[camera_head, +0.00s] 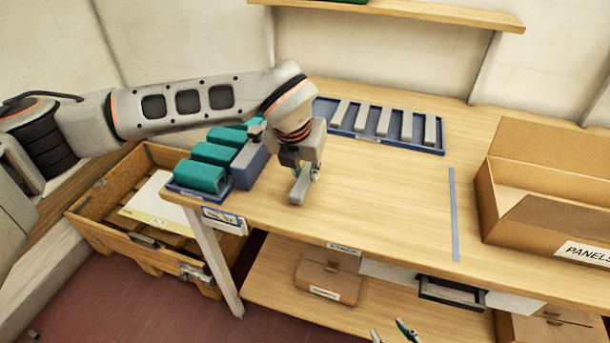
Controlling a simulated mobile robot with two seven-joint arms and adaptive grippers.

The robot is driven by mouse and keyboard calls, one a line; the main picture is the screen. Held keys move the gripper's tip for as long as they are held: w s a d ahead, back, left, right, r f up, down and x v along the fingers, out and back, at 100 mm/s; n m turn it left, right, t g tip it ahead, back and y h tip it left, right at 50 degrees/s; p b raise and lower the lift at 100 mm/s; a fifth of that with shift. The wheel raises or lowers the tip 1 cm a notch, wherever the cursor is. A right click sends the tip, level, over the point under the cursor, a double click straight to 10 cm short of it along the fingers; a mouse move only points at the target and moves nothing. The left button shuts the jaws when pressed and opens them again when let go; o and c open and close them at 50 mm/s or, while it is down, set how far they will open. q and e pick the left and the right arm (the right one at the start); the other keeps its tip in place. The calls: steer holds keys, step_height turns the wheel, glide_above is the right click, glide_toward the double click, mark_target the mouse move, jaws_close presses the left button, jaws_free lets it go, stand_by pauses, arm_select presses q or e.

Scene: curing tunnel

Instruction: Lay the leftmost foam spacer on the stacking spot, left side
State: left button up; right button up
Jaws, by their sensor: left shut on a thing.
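My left gripper (308,172) points down over the left part of the table and is shut on a grey foam spacer (299,190). I cannot tell whether the spacer touches the tabletop. Several similar grey spacers (384,121) stand in a row in a blue tray (440,151) at the back; the tray's left end is partly behind my arm. I cannot make out a marked stacking spot. Two thin, separate tips at the bottom edge look like my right gripper (393,333), open and empty; the rest is cut off.
Teal blocks (199,176) and a blue-grey block (249,165) stand at the table's left end. A blue strip (454,215) lies on the tabletop, left of an open cardboard box (548,180). The tabletop between spacer and strip is clear. A wooden crate (150,251) stands lower left.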

arm_select(q)
steer(key=shift+f, duration=0.9)
steer(key=o, duration=0.8)
steer(key=shift+s+r, duration=0.1)
steer(key=shift+r, duration=0.25)
steer(key=v, duration=1.1)
steer(key=shift+s+r, duration=0.15)
steer(key=shift+s, duration=0.1)
